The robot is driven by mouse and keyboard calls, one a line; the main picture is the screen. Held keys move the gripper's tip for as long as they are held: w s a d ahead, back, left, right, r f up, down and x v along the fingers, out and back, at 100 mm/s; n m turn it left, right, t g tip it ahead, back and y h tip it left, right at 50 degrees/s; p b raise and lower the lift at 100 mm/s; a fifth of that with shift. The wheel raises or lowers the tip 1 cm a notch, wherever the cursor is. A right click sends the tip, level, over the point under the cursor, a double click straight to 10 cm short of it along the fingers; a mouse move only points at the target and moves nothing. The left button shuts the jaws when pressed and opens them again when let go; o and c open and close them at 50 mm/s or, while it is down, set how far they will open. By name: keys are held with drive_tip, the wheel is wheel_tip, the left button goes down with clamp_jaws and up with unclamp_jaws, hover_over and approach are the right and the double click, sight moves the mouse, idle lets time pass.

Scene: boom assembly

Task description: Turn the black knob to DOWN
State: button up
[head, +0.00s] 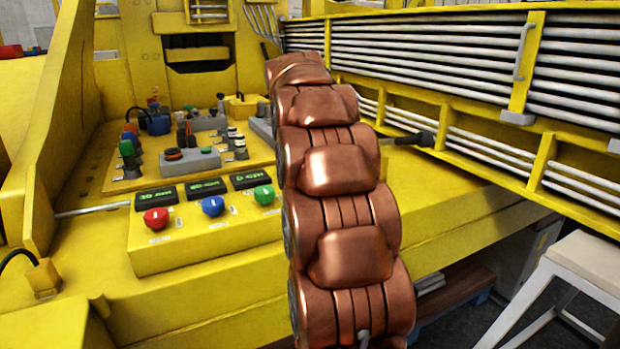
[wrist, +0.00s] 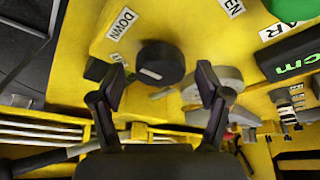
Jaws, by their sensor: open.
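The black knob (wrist: 160,62) is a round dial with a small white mark on its lower left rim, in the upper middle of the wrist view. It sits on a yellow panel. A white DOWN label (wrist: 122,23) is on the panel to the knob's upper left. My gripper (wrist: 161,80) is open, with one dark finger on each side of the knob in the picture. I see no clear contact, and I cannot tell how far the fingertips are from it. In the head view my copper-coloured arm hides the gripper and the black knob.
A yellow console (head: 150,258) carries a red knob (head: 156,218), a blue knob (head: 213,206) and a green knob (head: 264,194) under dark displays. Grey switch boxes stand behind. A black-ended lever (head: 420,139) and a pipe rack (head: 420,60) are right of my arm. A white stool (head: 590,262) stands at right.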

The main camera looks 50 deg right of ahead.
drive_tip(key=v, duration=1.2)
idle(0.8)
